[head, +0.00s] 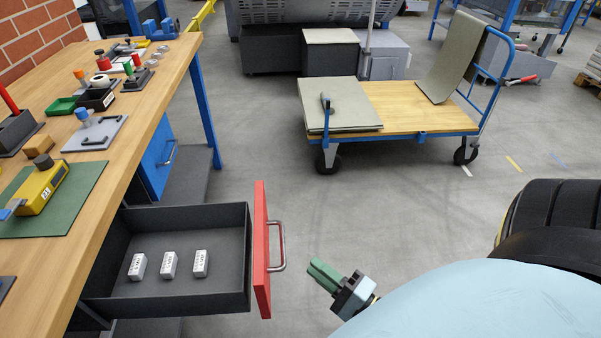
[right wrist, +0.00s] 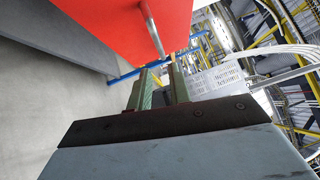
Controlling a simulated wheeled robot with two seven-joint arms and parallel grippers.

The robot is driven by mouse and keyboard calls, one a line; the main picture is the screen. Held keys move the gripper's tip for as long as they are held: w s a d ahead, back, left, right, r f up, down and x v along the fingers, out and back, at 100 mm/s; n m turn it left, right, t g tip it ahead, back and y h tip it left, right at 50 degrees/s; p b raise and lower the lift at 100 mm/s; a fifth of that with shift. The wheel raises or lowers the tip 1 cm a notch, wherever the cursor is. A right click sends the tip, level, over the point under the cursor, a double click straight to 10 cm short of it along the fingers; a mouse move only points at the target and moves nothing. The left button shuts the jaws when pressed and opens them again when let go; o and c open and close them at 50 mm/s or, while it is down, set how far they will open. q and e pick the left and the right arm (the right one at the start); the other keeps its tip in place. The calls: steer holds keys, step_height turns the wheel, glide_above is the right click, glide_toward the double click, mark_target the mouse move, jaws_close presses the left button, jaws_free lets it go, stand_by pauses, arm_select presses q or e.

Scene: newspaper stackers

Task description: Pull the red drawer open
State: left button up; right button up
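The red drawer front (head: 262,250) stands well out from the workbench, and its dark grey box (head: 190,303) shows open from above. A metal bar handle (head: 282,247) is on the red front. Three small white labelled blocks (head: 169,264) lie in the drawer. My right gripper (head: 318,272), with green fingers, is to the right of the handle and apart from it. In the right wrist view the fingers (right wrist: 160,88) have a gap between them with nothing held. The red front (right wrist: 120,30) and the handle (right wrist: 153,30) show ahead of them. My left gripper is not in view.
The wooden workbench (head: 150,95) along the left holds several tools and a green mat (head: 85,190). A blue drawer (head: 157,160) is under it. A blue-framed trolley (head: 415,120) stands at the back.

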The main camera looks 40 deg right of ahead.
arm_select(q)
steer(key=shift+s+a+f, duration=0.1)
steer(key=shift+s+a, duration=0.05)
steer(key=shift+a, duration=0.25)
arm_select(e)
steer(key=shift+s+d+f, duration=0.1)
steer(key=shift+s, duration=0.5)
steer(key=shift+s+d+f, duration=0.1)
steer(key=shift+s, duration=0.5)
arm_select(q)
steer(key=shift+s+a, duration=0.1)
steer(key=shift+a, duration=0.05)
